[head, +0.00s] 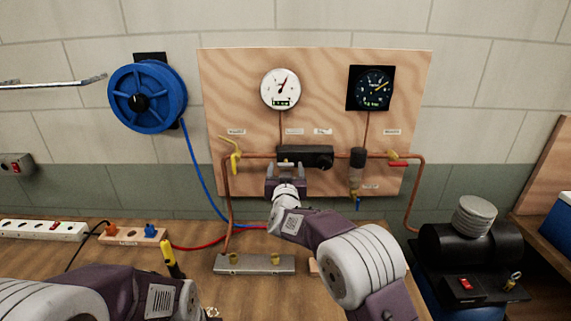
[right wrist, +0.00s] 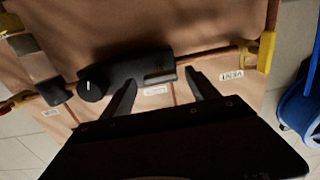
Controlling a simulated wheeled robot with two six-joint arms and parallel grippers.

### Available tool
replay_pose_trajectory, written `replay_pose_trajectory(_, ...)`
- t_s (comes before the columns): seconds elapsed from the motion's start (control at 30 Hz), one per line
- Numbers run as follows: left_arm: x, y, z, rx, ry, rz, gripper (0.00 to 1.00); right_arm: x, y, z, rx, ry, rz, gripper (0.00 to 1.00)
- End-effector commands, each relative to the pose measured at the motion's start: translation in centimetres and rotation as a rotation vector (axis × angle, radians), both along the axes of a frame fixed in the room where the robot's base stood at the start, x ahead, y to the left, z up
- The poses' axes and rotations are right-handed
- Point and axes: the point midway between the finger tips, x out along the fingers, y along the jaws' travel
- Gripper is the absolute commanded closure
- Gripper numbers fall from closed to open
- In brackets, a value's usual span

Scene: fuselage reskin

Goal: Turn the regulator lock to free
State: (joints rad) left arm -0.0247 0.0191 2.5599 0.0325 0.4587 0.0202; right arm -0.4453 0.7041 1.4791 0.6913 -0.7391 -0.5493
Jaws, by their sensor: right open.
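The black regulator (head: 318,153) sits on the copper pipe of the wooden panel, below the white round gauge. In the right wrist view the regulator (right wrist: 125,70) shows a round knob (right wrist: 91,90) with a white mark and a lighter slot-like part (right wrist: 160,76), perhaps the lock; its setting cannot be read. My right gripper (head: 285,167) is open just in front of the regulator's left part. In the wrist view its fingertips (right wrist: 160,79) stand on either side of the slot-like part; contact cannot be told.
Yellow-handled valve (head: 235,160) is left on the pipe; a red-handled valve (head: 398,164) and the filter bowl (head: 357,170) are right. A blue hose reel (head: 147,97), black compressor (head: 470,245) and metal block (head: 254,264) stand around. Bare panel surrounds the gauges.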

Motion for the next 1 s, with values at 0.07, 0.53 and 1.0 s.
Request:
replay_pose_trajectory(0.07,0.0,0.0,0.43,0.0,0.0,0.0,0.64,0.85,-0.06,0.14,0.001,-0.001,-0.001,0.31)
replay_pose_trajectory(0.53,0.0,0.0,0.43,0.0,0.0,0.0,0.64,1.41,-0.03,-0.02,0.001,0.0,0.0,0.67)
replay_pose_trajectory(1.0,-0.01,0.0,-0.39,0.0,0.0,0.0,0.64,1.41,-0.09,-0.14,0.076,-0.002,-0.002,0.93)
